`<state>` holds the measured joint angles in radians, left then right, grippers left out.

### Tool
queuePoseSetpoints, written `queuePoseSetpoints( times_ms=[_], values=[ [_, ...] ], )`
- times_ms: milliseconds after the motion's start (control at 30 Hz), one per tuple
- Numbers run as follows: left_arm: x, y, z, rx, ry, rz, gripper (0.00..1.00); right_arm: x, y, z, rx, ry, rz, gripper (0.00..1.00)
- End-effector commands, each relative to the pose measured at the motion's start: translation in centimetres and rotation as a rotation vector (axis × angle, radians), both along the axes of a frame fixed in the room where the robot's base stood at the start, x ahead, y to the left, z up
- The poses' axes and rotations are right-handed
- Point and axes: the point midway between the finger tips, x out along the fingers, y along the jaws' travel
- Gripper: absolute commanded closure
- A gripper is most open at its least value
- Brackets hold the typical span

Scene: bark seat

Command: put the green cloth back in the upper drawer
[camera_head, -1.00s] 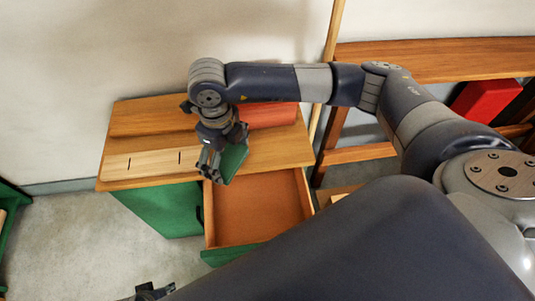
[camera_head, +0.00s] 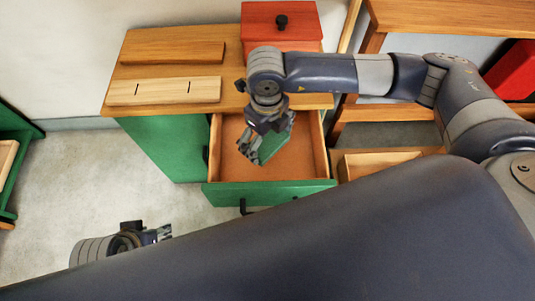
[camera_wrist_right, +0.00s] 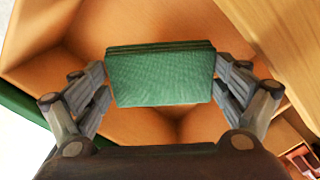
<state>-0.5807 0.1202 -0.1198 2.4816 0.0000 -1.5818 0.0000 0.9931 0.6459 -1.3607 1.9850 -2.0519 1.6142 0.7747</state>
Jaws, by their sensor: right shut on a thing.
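The green cloth (camera_head: 272,142) is a folded pad held in my right gripper (camera_head: 252,150), which is shut on it. In the right wrist view the cloth (camera_wrist_right: 160,75) sits between the two fingers of the gripper (camera_wrist_right: 160,85), with the drawer's bare wooden inside behind it. The upper drawer (camera_head: 307,165) is pulled open, with a green front and dark handle. The gripper and cloth are over the drawer opening; whether the cloth touches the drawer floor I cannot tell. My left gripper (camera_head: 160,233) shows low at the left, away from the cabinet; its jaws are too small to read.
The drawer is in a green cabinet (camera_head: 165,150) with a wooden top (camera_head: 135,75). On top lie a pale board with two slots (camera_head: 165,90) and a red box (camera_head: 282,25) with a black knob. A wooden shelf unit (camera_head: 440,20) stands right. Open floor is at left.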

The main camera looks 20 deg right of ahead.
Motion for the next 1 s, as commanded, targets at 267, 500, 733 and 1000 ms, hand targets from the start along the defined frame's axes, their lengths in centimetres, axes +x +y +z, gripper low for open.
queuePoseSetpoints(
  times_ms=[267,500,733,1000],
  values=[
    [0.9,-0.3,-0.8,-0.008,-0.038,-0.003,0.60,0.0,0.0,-4.7,0.000,0.000,0.000,0.28],
    [3.5,-1.0,-0.4,-0.030,-0.147,-0.012,0.60,0.0,0.0,-7.2,0.000,0.001,0.000,0.28],
    [5.7,-1.7,0.5,-0.051,-0.248,-0.020,0.60,0.0,0.0,-8.7,0.000,-0.001,0.000,0.28],
    [5.8,-1.7,0.6,-0.051,-0.252,-0.021,0.60,0.0,0.0,-8.7,0.000,-0.001,0.001,0.28]
  ],
)
